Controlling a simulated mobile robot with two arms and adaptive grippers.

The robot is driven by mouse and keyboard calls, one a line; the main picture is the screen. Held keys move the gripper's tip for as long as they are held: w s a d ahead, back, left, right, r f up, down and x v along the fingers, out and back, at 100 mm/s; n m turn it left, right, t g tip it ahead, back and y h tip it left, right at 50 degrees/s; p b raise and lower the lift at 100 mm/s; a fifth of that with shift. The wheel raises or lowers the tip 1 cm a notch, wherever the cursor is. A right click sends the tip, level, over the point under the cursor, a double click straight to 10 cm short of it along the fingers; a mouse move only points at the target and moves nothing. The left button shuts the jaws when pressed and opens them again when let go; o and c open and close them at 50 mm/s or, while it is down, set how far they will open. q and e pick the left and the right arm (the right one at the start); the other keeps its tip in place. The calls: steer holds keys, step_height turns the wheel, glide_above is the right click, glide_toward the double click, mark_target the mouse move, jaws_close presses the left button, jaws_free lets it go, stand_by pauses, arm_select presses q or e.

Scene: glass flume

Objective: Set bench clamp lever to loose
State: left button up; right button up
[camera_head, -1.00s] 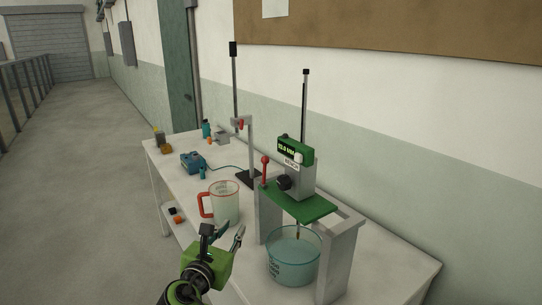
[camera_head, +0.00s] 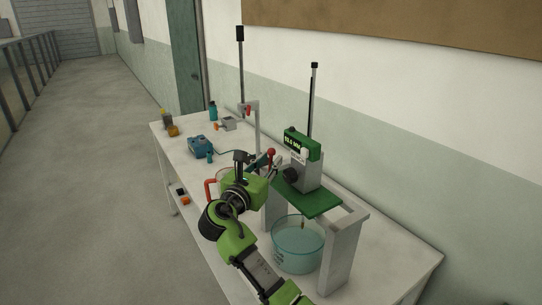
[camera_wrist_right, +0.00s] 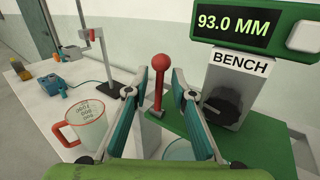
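The bench clamp lever is a red rod with a round red knob (camera_wrist_right: 159,62), standing upright on the green plate in the right wrist view. The knob also shows in the head view (camera_head: 271,152). My right gripper (camera_wrist_right: 166,84) is open, its two fingers on either side of the lever; whether they touch it cannot be told. In the head view my right gripper (camera_head: 262,160) is at the lever, by the green bench plate (camera_head: 309,199). A grey post labelled BENCH (camera_wrist_right: 236,72) with a black knob carries a green display reading 93.0 MM (camera_wrist_right: 233,24). My left gripper is not in view.
A clear beaker (camera_head: 299,244) stands under the bench frame. A red-handled jug (camera_wrist_right: 87,122) is left of my right gripper. A stand with a red clamp (camera_head: 256,125), a blue box (camera_head: 202,146) and small bottles are farther back on the white table (camera_head: 176,150).

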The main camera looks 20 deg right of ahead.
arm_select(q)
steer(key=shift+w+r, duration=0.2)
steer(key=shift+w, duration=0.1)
arm_select(e)
steer(key=shift+x, duration=0.8)
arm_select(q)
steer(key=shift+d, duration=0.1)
arm_select(e)
steer(key=shift+a, duration=0.1)
jaws_close()
